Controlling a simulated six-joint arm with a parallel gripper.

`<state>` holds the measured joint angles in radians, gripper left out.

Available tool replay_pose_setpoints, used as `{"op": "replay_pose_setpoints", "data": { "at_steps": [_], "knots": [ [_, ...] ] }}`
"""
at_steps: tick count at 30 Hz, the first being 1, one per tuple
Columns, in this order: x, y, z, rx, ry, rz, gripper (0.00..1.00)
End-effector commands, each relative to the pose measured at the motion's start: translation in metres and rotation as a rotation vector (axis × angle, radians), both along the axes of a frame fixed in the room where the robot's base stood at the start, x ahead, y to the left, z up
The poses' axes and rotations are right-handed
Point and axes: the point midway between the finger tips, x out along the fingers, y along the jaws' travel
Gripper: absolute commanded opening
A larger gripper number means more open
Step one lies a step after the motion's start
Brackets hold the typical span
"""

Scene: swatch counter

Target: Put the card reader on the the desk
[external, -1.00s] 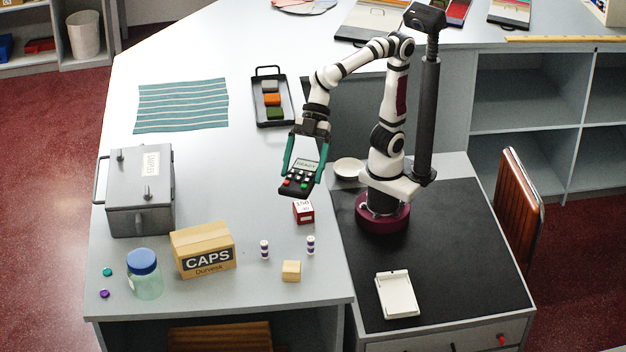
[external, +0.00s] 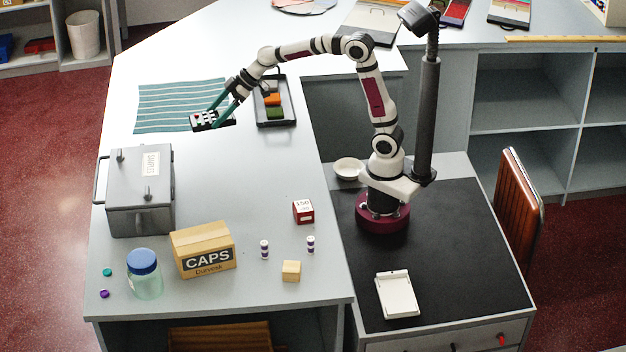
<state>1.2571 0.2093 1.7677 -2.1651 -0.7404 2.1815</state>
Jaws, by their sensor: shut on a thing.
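The card reader (external: 212,120) is a dark handheld unit with light and coloured keys. My gripper (external: 222,111) is shut on it, with green fingers on either side. The reader appears over the near right corner of the teal striped cloth (external: 180,97), tilted. I cannot tell how high it is above the surface. The desk (external: 250,170) is the large light grey top that carries the cloth and other items. Part of the reader is hidden by the fingers.
A black tray (external: 289,118) with coloured blocks lies right of the reader. A grey metal box (external: 140,205), a CAPS carton (external: 203,250), a blue-lidded jar (external: 145,280) and a red box (external: 303,211) stand nearer. The desk's middle is clear.

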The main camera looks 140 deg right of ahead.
Motion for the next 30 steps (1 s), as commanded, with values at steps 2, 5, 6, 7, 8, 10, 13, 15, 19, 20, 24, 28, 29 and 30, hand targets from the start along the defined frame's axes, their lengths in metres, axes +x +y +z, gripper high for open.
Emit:
{"op": "replay_pose_setpoints", "data": {
  "at_steps": [2,5,6,7,8,10,13,15,19,20,24,28,29,30],
  "knots": [
    [-0.032,-0.022,-0.008,0.001,0.001,-0.071,0.04],
    [-0.060,-0.039,-0.016,-0.001,0.003,-0.130,0.04],
    [-0.067,-0.043,-0.018,-0.001,0.003,-0.144,0.04],
    [-0.071,-0.045,-0.019,0.000,0.003,-0.153,0.04],
    [-0.072,-0.047,-0.021,-0.001,0.004,-0.158,0.04],
    [-0.065,-0.048,-0.028,0.000,0.004,-0.161,0.04],
    [-0.034,-0.048,-0.047,0.002,0.005,-0.158,0.04],
    [-0.011,-0.048,-0.060,0.002,0.005,-0.158,0.04],
    [0.023,-0.049,-0.081,0.000,0.005,-0.159,0.04],
    [0.028,-0.049,-0.084,0.000,0.005,-0.159,0.04],
    [0.040,-0.050,-0.097,0.001,0.004,-0.162,0.04],
    [0.040,-0.049,-0.122,0.003,0.004,-0.163,0.04],
    [0.040,-0.050,-0.126,0.003,0.004,-0.163,0.04],
    [0.040,-0.050,-0.129,0.001,0.004,-0.165,0.04]
  ]
}}
